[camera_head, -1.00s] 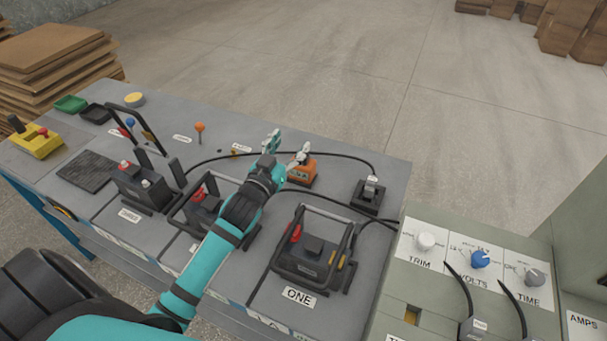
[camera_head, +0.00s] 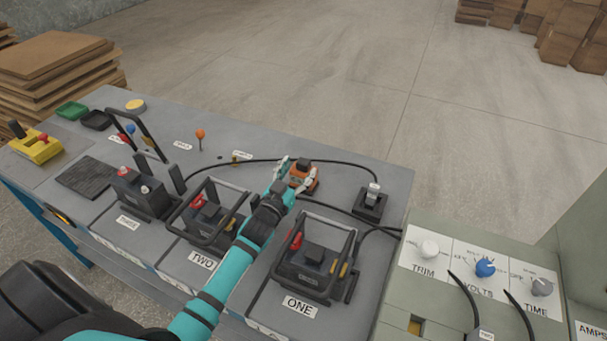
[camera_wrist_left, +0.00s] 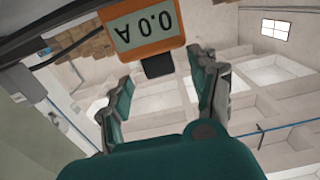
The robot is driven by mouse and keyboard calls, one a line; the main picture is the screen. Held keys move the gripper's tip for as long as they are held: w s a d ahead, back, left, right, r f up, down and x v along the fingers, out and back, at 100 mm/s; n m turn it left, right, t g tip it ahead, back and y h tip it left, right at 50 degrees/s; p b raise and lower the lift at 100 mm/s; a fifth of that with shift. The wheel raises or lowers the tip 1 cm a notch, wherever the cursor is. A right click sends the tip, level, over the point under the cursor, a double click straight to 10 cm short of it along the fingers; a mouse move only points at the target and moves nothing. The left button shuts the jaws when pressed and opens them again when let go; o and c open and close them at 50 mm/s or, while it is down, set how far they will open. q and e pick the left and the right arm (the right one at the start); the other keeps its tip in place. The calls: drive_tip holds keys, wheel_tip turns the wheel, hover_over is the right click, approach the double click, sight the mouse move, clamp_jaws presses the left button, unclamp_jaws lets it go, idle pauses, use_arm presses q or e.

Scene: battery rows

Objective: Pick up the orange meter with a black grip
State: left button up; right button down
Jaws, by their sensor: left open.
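The orange meter (camera_head: 302,177) with a black grip on top (camera_head: 304,163) stands on the grey bench (camera_head: 340,176), behind the unit labelled ONE. In the left wrist view the meter (camera_wrist_left: 164,43) shows its display reading "0.0 A" upside down, with the black grip (camera_wrist_left: 158,66) beyond the fingers' gap. My left gripper (camera_head: 298,172) is open, with its fingers around the meter's near side; in the left wrist view the fingers (camera_wrist_left: 160,88) are apart with nothing between them. I cannot tell whether they touch the meter. My right gripper is not in view.
Battery units ONE (camera_head: 313,258) and TWO (camera_head: 208,210) stand in front. A black cable (camera_head: 240,161) runs behind the meter to a black clamp block (camera_head: 371,198). A control panel (camera_head: 450,262) with knobs is at the right.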

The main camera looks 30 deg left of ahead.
sight(301, 166)
use_arm(q)
drive_tip(key=w, duration=0.4)
drive_tip(key=shift+a, duration=0.1)
drive_tip(key=shift+c, duration=0.8)
drive_tip(key=shift+r, duration=0.1)
clamp_jaws()
